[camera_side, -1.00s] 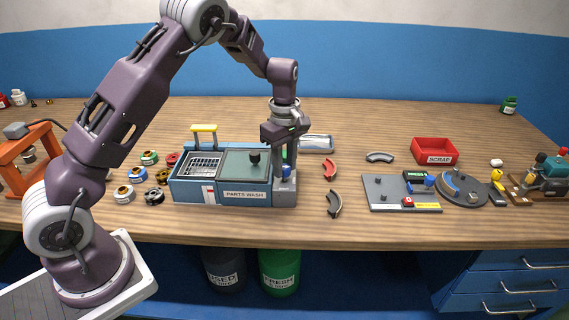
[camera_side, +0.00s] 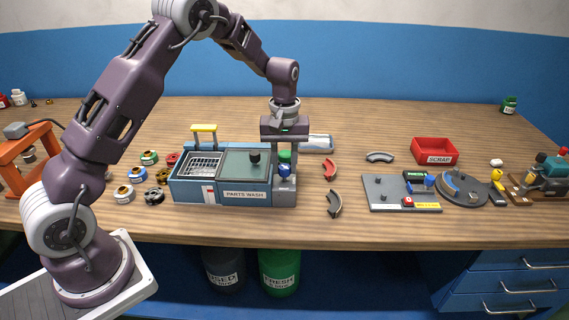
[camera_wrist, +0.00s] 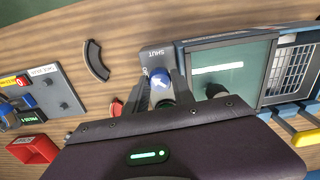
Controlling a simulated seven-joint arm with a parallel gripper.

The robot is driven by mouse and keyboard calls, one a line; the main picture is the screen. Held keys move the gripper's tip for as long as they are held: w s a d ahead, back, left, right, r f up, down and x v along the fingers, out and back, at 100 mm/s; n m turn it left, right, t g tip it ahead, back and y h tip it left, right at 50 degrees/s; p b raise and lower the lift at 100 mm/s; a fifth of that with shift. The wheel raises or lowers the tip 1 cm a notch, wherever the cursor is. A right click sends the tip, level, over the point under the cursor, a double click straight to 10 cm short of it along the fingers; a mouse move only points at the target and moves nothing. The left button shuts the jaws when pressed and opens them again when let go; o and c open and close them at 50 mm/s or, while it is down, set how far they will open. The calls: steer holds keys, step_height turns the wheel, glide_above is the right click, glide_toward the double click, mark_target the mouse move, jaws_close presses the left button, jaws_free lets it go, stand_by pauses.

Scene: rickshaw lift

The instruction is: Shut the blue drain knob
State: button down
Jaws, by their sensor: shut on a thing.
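The blue drain knob (camera_side: 284,171) sits on the grey panel at the right end of the parts wash unit (camera_side: 222,189). In the wrist view the blue knob (camera_wrist: 160,78) carries a white arrow mark, and the word SHUT is printed on the panel (camera_wrist: 155,57) beside it. A second label is partly covered by a finger. My gripper (camera_side: 284,166) points straight down, with one finger on each side of the knob. In the wrist view my gripper (camera_wrist: 161,84) is shut on the blue knob. A green knob (camera_side: 285,156) stands just behind it.
The unit's green lid (camera_side: 246,165) and wire basket (camera_side: 205,163) lie left of my gripper. Red (camera_side: 330,169) and dark (camera_side: 335,204) curved pieces lie to the right. Further right are a grey control plate (camera_side: 388,192) and a red scrap bin (camera_side: 434,151).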

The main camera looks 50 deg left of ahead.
mark_target(285, 167)
steer(key=m, duration=0.4)
steer(key=shift+m, duration=0.3)
steer(key=m, duration=0.4)
steer(key=shift+m, duration=0.4)
steer(key=c, duration=1.1)
jaws_free()
steer(key=shift+o, duration=0.2)
step_height(285, 167, up, 7)
steer(key=shift+r, duration=0.1)
